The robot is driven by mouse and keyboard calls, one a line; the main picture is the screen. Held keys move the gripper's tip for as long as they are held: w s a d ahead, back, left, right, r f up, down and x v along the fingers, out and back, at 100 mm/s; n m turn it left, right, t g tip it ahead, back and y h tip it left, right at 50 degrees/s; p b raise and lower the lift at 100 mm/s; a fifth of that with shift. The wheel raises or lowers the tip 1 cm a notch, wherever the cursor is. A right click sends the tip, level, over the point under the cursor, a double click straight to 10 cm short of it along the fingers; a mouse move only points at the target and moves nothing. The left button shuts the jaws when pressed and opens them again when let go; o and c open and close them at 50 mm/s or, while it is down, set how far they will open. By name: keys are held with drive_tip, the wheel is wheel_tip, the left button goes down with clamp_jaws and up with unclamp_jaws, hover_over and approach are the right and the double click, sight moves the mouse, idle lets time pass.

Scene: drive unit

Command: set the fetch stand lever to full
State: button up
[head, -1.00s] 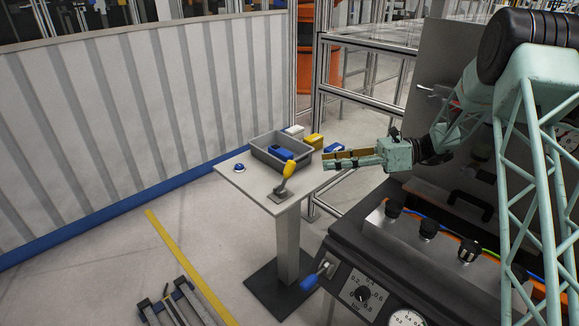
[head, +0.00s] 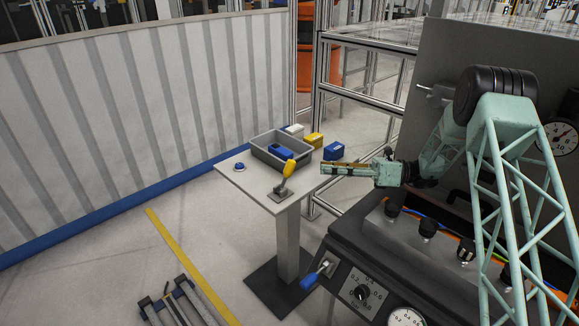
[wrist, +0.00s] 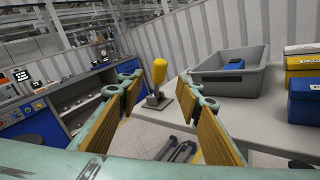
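The fetch stand is a small light table (head: 238,181) on a single post. Its lever (head: 289,168) has a yellow handle on a grey base plate near the table's front edge and stands up, slightly tilted. In the wrist view the yellow lever handle (wrist: 159,72) shows beyond and between my two fingers. My gripper (head: 322,170) is to the right of the lever, apart from it, at about the table's right edge. In the wrist view my gripper (wrist: 165,110) is open, with wood-coloured pads and nothing between them.
A grey bin (head: 262,152) with a blue item inside stands behind the lever. White, yellow and blue boxes (head: 333,151) are beside it. A console with a blue-handled lever (head: 309,281), knobs and gauges is at the front right. Floor left of the stand is mostly clear.

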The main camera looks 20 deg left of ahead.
sight(289, 165)
drive_tip(key=shift+a, duration=0.2)
drive_tip(key=shift+b+x, duration=1.2)
drive_tip(key=shift+x, duration=5.55)
clamp_jaws()
